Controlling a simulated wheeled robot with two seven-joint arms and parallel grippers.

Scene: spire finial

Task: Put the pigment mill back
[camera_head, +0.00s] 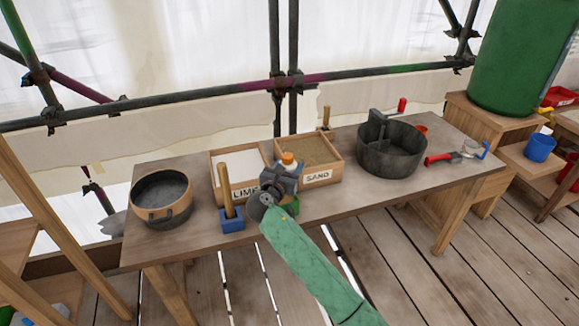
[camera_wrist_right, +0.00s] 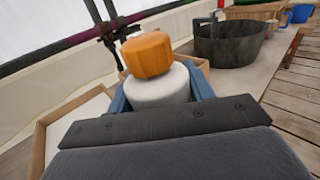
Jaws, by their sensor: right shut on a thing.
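A squat white cylinder with an orange knob-like top shows in the right wrist view (camera_wrist_right: 160,88), and its orange top shows in the head view (camera_head: 288,158). It may be the pigment mill; no label is visible. My right gripper (camera_head: 284,172) is shut around the white body, its blue fingers on either side. It is over the front of the workbench (camera_head: 330,206), before the lime and sand trays. The gripper hides most of the body in the head view, and I cannot tell whether its base touches anything. My left gripper is not in view.
The lime tray (camera_head: 213,163) and sand tray (camera_head: 335,171) stand behind the gripper. A blue block with a wooden handle (camera_head: 231,218) is close on its left. A round pan (camera_head: 160,211) stands left, a dark cranked tub (camera_head: 389,160) right. Bare bench lies before the tub.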

